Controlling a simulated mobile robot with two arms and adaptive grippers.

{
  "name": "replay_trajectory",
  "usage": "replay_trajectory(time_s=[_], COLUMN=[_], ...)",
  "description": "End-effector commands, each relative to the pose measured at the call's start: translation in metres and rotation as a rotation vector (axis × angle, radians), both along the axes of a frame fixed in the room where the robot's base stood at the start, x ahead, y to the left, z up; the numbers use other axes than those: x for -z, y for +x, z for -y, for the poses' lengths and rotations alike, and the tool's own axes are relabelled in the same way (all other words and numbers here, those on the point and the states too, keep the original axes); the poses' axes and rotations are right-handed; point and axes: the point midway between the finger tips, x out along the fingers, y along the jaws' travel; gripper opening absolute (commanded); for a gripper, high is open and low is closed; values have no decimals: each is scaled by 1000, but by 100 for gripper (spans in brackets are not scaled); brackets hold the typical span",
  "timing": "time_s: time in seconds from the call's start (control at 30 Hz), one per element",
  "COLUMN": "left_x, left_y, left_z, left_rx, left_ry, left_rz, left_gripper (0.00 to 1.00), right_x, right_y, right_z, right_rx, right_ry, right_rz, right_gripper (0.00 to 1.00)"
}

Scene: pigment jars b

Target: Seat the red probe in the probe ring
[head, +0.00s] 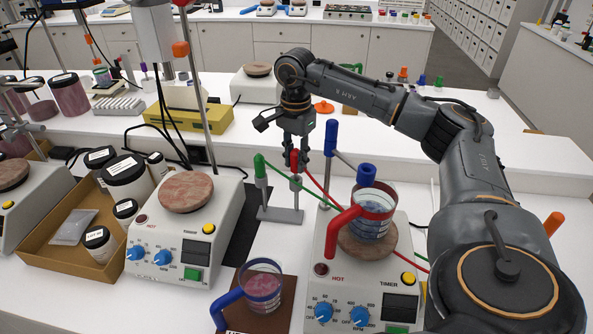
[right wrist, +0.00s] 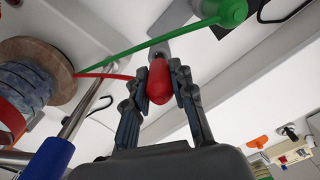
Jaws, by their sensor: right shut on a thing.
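My right gripper (head: 302,158) is shut on the red probe (head: 294,160), at the grey probe stand (head: 280,214). The right wrist view shows the red probe (right wrist: 160,82) between both fingers (right wrist: 161,88). I cannot tell whether its lower end still sits in the stand. A green probe (head: 260,172) stands upright in the stand's left side. My left gripper is not in view.
The beaker stands on a right hotplate (head: 335,262); red and green leads run past it. Another hotplate (head: 205,225) is at left, beside a box of jars (head: 70,255). A blue-handled beaker (head: 262,290) stands in front. A yellow box (head: 190,128) is behind.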

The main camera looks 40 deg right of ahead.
Motion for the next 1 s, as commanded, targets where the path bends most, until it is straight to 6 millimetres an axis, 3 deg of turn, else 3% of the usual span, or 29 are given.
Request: replay_trajectory(time_s=[1.0], left_x=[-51], left_y=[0], left_z=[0], left_rx=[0], left_ry=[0], left_rz=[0], left_gripper=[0], right_x=[-65], right_y=[0], right_z=[0], right_rx=[0], right_ry=[0], right_rz=[1], right_gripper=[0])
